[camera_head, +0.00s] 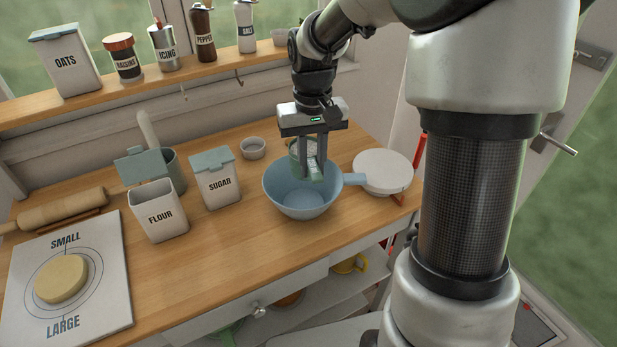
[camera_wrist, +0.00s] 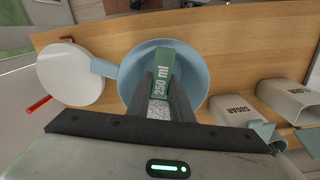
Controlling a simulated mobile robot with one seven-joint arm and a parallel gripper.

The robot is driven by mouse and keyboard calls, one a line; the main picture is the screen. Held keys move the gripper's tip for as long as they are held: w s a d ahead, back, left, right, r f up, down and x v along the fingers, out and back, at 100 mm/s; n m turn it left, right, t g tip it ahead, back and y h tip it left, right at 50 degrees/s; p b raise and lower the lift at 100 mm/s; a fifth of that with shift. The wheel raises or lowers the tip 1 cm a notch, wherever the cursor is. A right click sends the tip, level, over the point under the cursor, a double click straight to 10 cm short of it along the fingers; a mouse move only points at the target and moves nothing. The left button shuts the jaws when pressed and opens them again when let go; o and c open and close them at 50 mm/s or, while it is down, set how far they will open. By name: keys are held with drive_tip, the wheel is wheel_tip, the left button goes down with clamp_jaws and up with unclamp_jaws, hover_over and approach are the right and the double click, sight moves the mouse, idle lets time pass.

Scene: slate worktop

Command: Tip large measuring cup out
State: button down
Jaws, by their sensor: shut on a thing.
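My gripper (camera_head: 312,172) is shut on the green handle of the measuring cup (camera_head: 297,150), over the blue mixing bowl (camera_head: 285,204). In the wrist view the handle (camera_wrist: 163,84) reads "250 ml" between the fingers. A white, grainy patch shows beside the handle there, probably the cup's contents; most of the cup is hidden behind the gripper. The cup looks roughly upright, though its exact tilt is unclear. The bowl (camera_wrist: 195,68) stands on the wooden top, its handle pointing right in the head view, and its visible inside looks empty.
An open flour box (camera_head: 160,215) and a sugar box (camera_head: 217,183) stand left of the bowl. A small grey bowl (camera_head: 253,149) is behind. A white round scale (camera_head: 383,172) is right. A shelf (camera_head: 190,72) with jars runs along the back. The front wood is clear.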

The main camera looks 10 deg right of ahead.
drive_tip(key=shift+r, duration=0.1)
drive_tip(key=w+a+r+m+p, duration=0.2)
drive_tip(key=w+a+m+p, duration=0.1)
drive_tip(key=a+m, duration=0.2)
drive_tip(key=w+a+r+m+p, duration=0.2)
drive_tip(key=w+a+m+p, duration=0.1)
drive_tip(key=a+m, duration=0.3)
drive_tip(key=w+a+r+m+p, duration=0.2)
drive_tip(key=w+a+m+p, duration=0.1)
drive_tip(key=a+m, duration=0.3)
drive_tip(key=shift+w+a+r+p, duration=0.4)
drive_tip(key=shift+w+a, duration=0.3)
drive_tip(key=shift+w, duration=0.1)
drive_tip(key=shift+w+a+r+m, duration=0.1)
drive_tip(key=shift+a+m, duration=0.35)
drive_tip(key=shift+m, duration=0.05)
drive_tip(key=shift+d, duration=0.15)
drive_tip(key=shift+s+d+r+t+y, duration=0.1)
drive_tip(key=shift+s+d+t+y, duration=0.3)
drive_tip(key=shift+d+y, duration=0.3)
drive_tip(key=shift+s+d+t+y, duration=0.4)
drive_tip(key=shift+d+y, duration=0.25)
drive_tip(key=shift+y, duration=0.05)
drive_tip(key=shift+s+d+t+y, duration=0.4)
drive_tip(key=shift+s+d+y, duration=0.05)
drive_tip(key=shift+d+y, duration=0.25)
